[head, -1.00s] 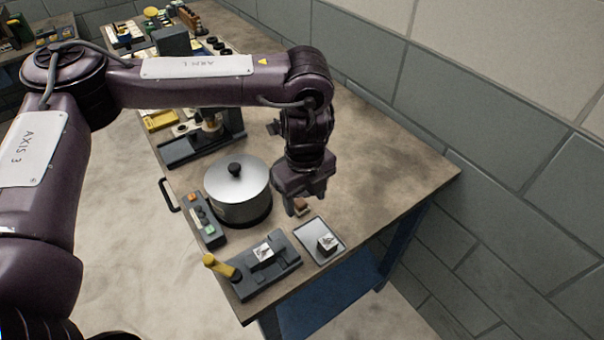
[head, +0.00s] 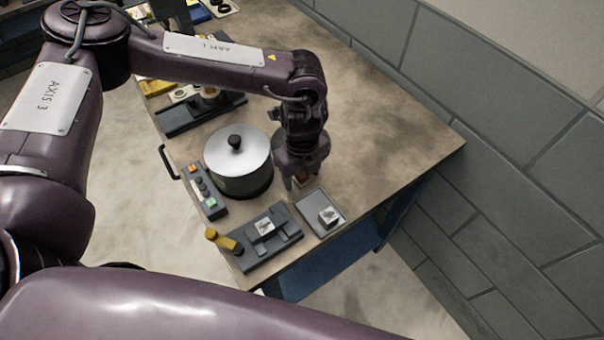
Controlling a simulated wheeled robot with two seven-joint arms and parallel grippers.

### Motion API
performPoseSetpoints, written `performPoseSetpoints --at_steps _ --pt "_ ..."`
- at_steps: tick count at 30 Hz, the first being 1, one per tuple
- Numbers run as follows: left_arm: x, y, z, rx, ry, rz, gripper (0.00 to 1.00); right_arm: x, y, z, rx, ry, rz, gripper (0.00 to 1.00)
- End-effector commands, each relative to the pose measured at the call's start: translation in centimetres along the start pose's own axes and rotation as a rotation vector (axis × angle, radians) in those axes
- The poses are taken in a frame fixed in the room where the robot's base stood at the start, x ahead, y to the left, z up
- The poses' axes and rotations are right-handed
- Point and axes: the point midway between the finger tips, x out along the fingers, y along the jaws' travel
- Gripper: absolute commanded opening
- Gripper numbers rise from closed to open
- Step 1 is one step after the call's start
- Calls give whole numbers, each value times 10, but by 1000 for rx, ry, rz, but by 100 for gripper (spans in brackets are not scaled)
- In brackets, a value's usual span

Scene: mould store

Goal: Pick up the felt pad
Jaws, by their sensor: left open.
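A small brown block (head: 301,181), which I take to be the felt pad, shows on the bench top between the pot and the grey tray. It is partly hidden by my left gripper. My left gripper (head: 301,184) points down right over it, its open fingers around or just above it. I cannot tell whether they touch it. My right gripper is not in view.
A lidded metal pot (head: 238,163) stands left of the gripper. A shallow grey tray (head: 311,203) with a small printed block (head: 328,216) is in front, beside a dark fixture (head: 277,244) with a yellow handle. A button box (head: 203,190) lies at the left edge. Bench to the right is clear.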

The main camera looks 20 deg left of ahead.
Motion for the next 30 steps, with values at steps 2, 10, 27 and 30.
performPoseSetpoints --at_steps 2,10,27,30 --pt "0 0 0 0 0 0 58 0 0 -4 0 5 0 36" --pt "0 0 0 0 0 0 32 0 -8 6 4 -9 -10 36" --pt "-8 -1 0 0 2 -2 10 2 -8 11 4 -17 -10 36" --pt "-20 -1 0 -1 1 -4 10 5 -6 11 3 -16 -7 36"
